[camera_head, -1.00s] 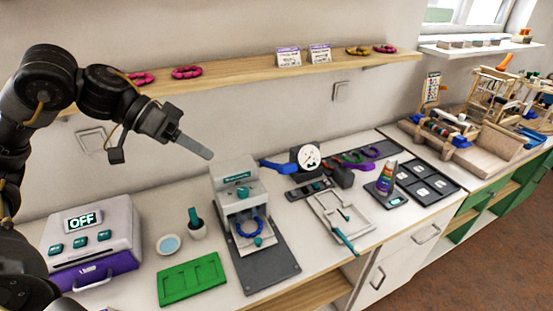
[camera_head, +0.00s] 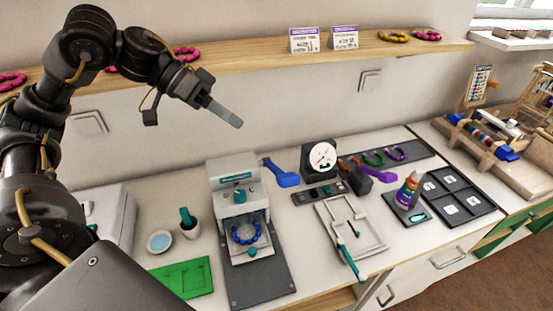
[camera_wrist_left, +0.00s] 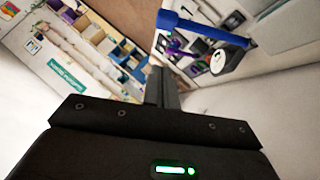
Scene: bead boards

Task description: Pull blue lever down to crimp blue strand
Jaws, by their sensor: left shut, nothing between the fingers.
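The blue lever (camera_head: 285,178) sticks out from the right side of a light grey crimping press (camera_head: 222,172), its paddle end to the right. In the left wrist view the lever (camera_wrist_left: 205,28) is a long blue bar near the top. The blue bead strand (camera_head: 246,234) lies as a ring in the press's lower opening. My left gripper (camera_head: 226,112) is shut and empty, in the air above the press, up and left of the lever, apart from it. Its fingers (camera_wrist_left: 162,88) show dark in the wrist view. My right gripper is not in view.
A round dial gauge (camera_head: 321,158) stands right of the lever. A wall shelf (camera_head: 270,58) runs behind my gripper.

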